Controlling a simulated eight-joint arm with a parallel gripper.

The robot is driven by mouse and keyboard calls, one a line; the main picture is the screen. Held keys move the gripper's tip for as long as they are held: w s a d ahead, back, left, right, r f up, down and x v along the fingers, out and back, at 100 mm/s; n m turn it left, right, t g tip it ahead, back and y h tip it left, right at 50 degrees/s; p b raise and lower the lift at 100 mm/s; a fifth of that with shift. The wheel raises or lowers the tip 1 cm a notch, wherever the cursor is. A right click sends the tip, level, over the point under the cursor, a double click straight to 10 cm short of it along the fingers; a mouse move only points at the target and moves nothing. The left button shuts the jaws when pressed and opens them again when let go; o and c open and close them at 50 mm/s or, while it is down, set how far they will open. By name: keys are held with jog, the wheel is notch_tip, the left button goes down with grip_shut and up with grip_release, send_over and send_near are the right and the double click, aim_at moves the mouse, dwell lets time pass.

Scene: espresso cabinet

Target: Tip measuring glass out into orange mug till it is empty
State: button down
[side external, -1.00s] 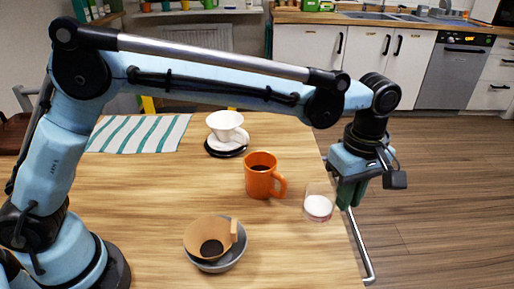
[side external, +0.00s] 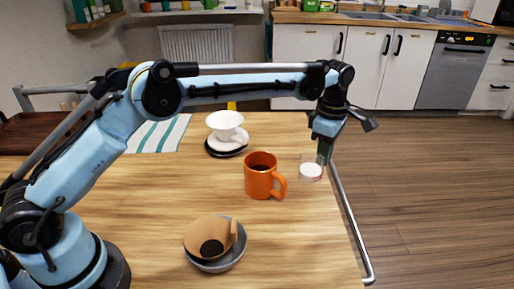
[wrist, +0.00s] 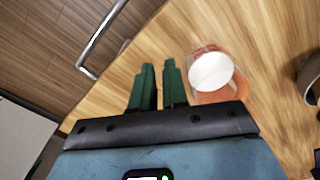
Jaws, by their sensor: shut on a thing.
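The measuring glass (side external: 311,171) is clear, with white contents in its lower part. It looks about upright, to the right of the orange mug (side external: 261,176) and apart from it. My gripper (side external: 325,158) is shut on the glass at its right side. In the wrist view, the dark green fingers (wrist: 157,72) are close together and the glass (wrist: 212,70) shows just to their right, with its round white contents visible. The exact grip point is unclear. The mug stands upright on the table with dark contents and its handle toward the glass.
A grey bowl (side external: 228,262) with a tan, dark-bottomed vessel sits at the front. A white dripper (side external: 226,121) on a dark base stands behind the mug. A striped cloth (side external: 163,135) lies at the back left. A metal rail (side external: 350,225) runs along the table's right edge.

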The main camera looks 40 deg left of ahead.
jog(key=shift+a+r, duration=0.1)
jog(key=s+a+r+t+h, duration=0.3)
jog(key=a+r+h, duration=0.1)
jog(key=a+h, duration=0.1)
jog(key=shift+r+h, duration=0.35)
jog(key=shift+h, duration=0.05)
dwell(0.5)
jog(key=shift+s+a+r+t+h, duration=0.25)
jog(key=shift+a+t+h, duration=0.2)
jog(key=shift+t+h, duration=0.05)
jog(key=shift+s+a+r+t+h, duration=0.15)
jog(key=shift+a+r+t+h, duration=0.2)
jog(key=shift+h, duration=0.35)
jog(key=shift+s+a+r+t+h, duration=0.15)
jog(key=shift+r+t+h, duration=0.25)
jog(key=shift+h, duration=0.3)
dwell(0.8)
jog(key=shift+s+a+f+t+h, duration=0.15)
jog(key=shift+a+f+t+h, duration=0.1)
jog(key=shift+f+t+h, duration=0.35)
dwell(0.6)
jog(key=shift+s+a+r+t+h, duration=0.25)
jog(key=shift+a+r+h, duration=0.1)
jog(key=shift+h, duration=0.45)
dwell(0.6)
jog(key=shift+s+a+r+t+h, duration=0.2)
jog(key=shift+s+a+t+h, duration=0.15)
jog(key=shift+a+h, duration=0.3)
dwell(0.6)
